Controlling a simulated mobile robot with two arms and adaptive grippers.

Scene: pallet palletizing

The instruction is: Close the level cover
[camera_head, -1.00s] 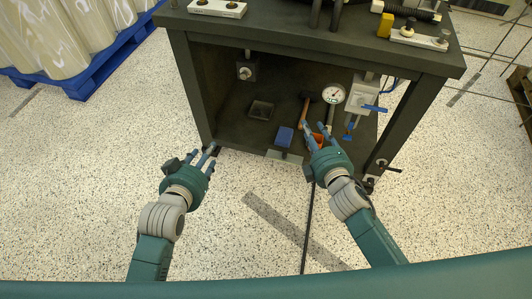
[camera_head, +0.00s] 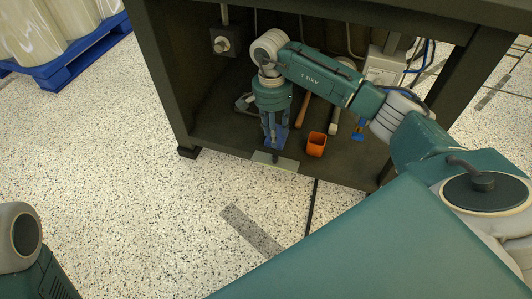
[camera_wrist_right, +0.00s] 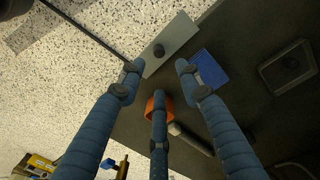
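I cannot tell for certain which part is the level cover. A grey metal plate (camera_head: 275,161) lies at the front edge of the lower shelf; a black knob shows on it in the right wrist view (camera_wrist_right: 174,42). A flat blue block (camera_wrist_right: 210,69) lies beside the plate, partly hidden by my fingers in the head view. My right gripper (camera_head: 275,142) points down over the block and plate. In the right wrist view its three fingers (camera_wrist_right: 158,78) are spread, with nothing between them. My left gripper is out of view.
An orange cup (camera_head: 316,145) stands right of my right gripper on the lower shelf. Long handled tools (camera_head: 302,112) lie behind it. A dark tray (camera_wrist_right: 288,66) lies deeper in. The bench's left leg (camera_head: 168,80) and right leg bound the shelf. Speckled floor in front is open.

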